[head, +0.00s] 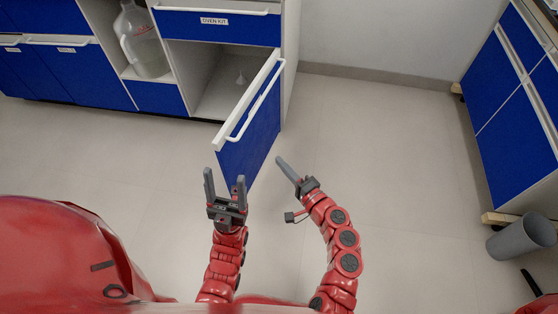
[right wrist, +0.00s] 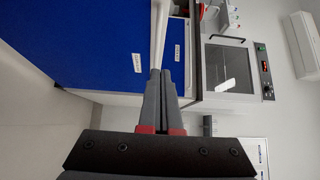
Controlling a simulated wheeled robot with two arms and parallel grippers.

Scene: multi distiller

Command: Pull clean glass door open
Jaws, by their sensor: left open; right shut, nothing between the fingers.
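A blue cabinet door (head: 250,132) with a white top edge and a white bar handle (head: 257,100) stands swung out from the lower cabinet under the "OVEN KIT" drawer (head: 220,28). I cannot read a label on this door. My left gripper (head: 225,182) is open and empty, in front of the door's near free edge. My right gripper (head: 282,162) is shut and empty, to the right of the door on its handle side. In the right wrist view its closed fingers (right wrist: 163,90) show before a blue panel (right wrist: 75,40); contact cannot be told.
The open cabinet compartment (head: 215,102) shows a small clear glass item (head: 241,79). A large jug (head: 142,42) stands on a shelf to its left. Blue cabinets (head: 510,130) and a grey bin (head: 520,238) are at the right. The floor (head: 375,140) between is clear.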

